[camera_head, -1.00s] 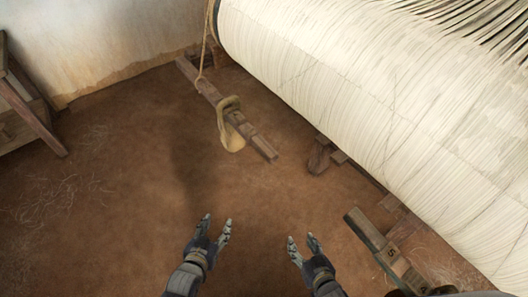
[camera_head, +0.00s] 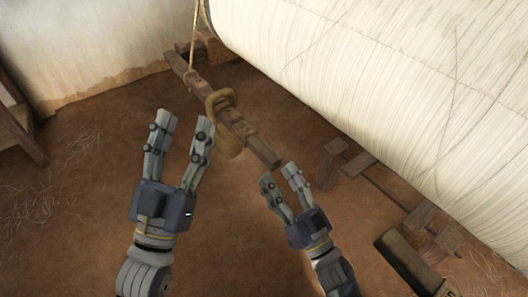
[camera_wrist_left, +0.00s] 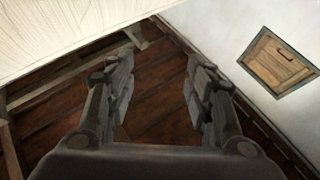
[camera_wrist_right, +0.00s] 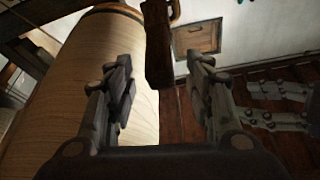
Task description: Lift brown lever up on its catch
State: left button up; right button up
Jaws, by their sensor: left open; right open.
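The brown lever (camera_head: 258,145) is a long wooden bar, slanting from the wall at upper left down to the right, its near end close to my right gripper. A tan ring or loop (camera_head: 218,100) hangs around its middle. In the right wrist view, the dark lever end (camera_wrist_right: 158,60) shows between and beyond the fingertips. My left gripper (camera_head: 184,122) is open and empty, left of the lever. My right gripper (camera_head: 280,175) is open and empty, just below the lever's near end; contact cannot be told. I cannot clearly make out a catch.
A large roll of pale warp (camera_head: 340,65) fills the upper right. A rope (camera_head: 194,40) rises from the lever's far end. Wooden blocks (camera_head: 330,160) and a dark beam (camera_head: 408,262) lie at right. A wooden stand (camera_head: 22,120) is at left. The brown floor between is clear.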

aim_at(257, 139)
jog(key=b+x, duration=0.1)
jog(key=x, duration=0.7)
jog(key=shift+w, duration=0.1)
pick_arm(q)
jog(key=s+r+t, duration=0.1)
jog(key=r, duration=0.1)
jog(key=s+r+t+h, duration=0.1)
jog(key=s+r+t, duration=0.1)
jog(key=shift+s+a+r, duration=0.1)
jog(key=shift+s+a, duration=0.1)
jog(key=shift+s, duration=0.1)
pick_arm(e)
grip_shut()
